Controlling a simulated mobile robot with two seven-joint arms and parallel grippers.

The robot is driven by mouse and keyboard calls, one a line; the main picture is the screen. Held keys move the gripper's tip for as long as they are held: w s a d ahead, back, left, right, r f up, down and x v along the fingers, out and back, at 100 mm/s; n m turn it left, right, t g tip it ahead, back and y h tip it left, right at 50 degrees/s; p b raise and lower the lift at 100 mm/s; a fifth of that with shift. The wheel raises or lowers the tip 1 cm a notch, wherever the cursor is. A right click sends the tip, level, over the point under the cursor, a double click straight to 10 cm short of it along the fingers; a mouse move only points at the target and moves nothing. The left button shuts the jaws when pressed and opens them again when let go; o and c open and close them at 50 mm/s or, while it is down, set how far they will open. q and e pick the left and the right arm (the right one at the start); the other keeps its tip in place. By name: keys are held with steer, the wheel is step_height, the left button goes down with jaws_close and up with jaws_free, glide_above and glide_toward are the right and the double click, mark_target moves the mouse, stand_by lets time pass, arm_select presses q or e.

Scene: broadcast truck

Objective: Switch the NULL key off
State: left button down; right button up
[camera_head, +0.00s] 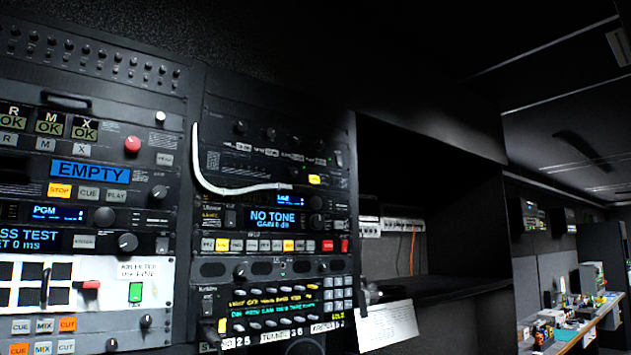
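I cannot pick out the NULL key for certain, because most key labels are too small to read. The right-hand rack has a unit whose display (273,218) reads "NO TONE". Below it runs a row of small keys: a yellow key (222,245) is lit near its left end, several are pale, and a red key (328,246) is near its right end. Another lit yellow key (314,180) is on the dark panel above. Neither of my grippers is in view.
A white cable (199,165) loops across the right-hand rack. The left rack has an "EMPTY" display (90,172), a red knob (132,145) and a white panel (118,290). A paper sheet (388,325) hangs below the dark open bay. A cluttered bench (575,325) stands far right.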

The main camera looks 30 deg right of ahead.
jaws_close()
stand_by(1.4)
